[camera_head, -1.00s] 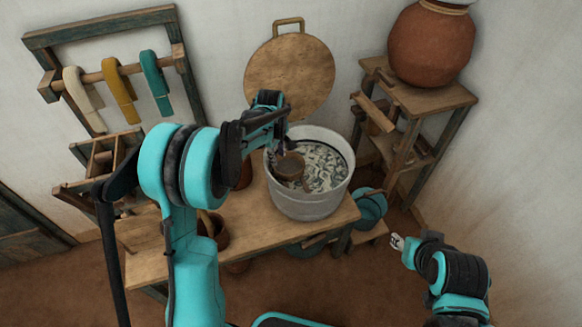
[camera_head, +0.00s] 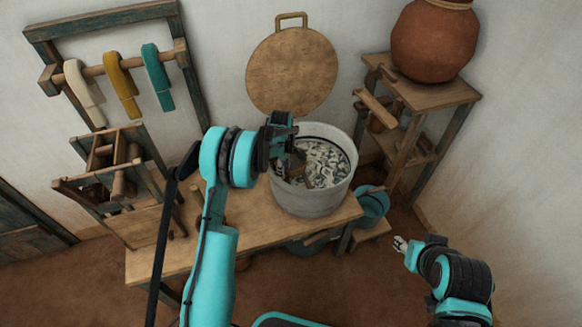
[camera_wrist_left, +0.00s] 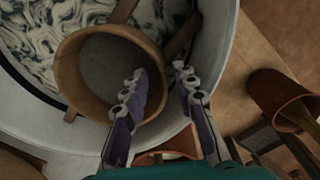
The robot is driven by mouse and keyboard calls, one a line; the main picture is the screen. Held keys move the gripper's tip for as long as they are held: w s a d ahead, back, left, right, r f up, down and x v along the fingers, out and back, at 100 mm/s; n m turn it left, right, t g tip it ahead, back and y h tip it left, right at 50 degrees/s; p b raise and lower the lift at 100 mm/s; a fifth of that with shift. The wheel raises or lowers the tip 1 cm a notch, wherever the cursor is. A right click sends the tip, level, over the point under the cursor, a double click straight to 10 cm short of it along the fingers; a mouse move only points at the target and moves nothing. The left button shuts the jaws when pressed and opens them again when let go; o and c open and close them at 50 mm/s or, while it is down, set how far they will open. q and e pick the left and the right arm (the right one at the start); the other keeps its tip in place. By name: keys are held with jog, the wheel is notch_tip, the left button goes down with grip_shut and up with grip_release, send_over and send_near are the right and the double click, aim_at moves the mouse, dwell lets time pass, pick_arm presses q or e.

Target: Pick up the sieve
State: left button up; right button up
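The sieve, a round brown-rimmed bowl with a grey bottom, lies in the grey tub (camera_head: 312,203). In the left wrist view the sieve (camera_wrist_left: 90,62) sits over dark-and-white swirled liquid, near the tub's wall. My left gripper (camera_wrist_left: 158,88) is open. One finger is over the inside of the sieve and the other is outside its rim; contact cannot be told. In the head view my left gripper (camera_head: 284,158) hides most of the sieve (camera_head: 299,165). My right gripper (camera_head: 400,244) is away at the lower right, too small to read.
The tub stands on a wooden bench (camera_head: 255,238). A round board (camera_head: 292,72) leans on the wall behind. A stand (camera_head: 436,95) with a clay pot (camera_head: 434,40) is at right. A teal bucket (camera_head: 371,208) is beside the bench. Brown pots (camera_wrist_left: 280,95) are near the tub.

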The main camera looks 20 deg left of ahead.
pick_arm(q)
jog(key=shift+f, duration=0.3)
jog(key=shift+r, duration=0.1)
jog(key=shift+c, duration=0.3)
grip_shut()
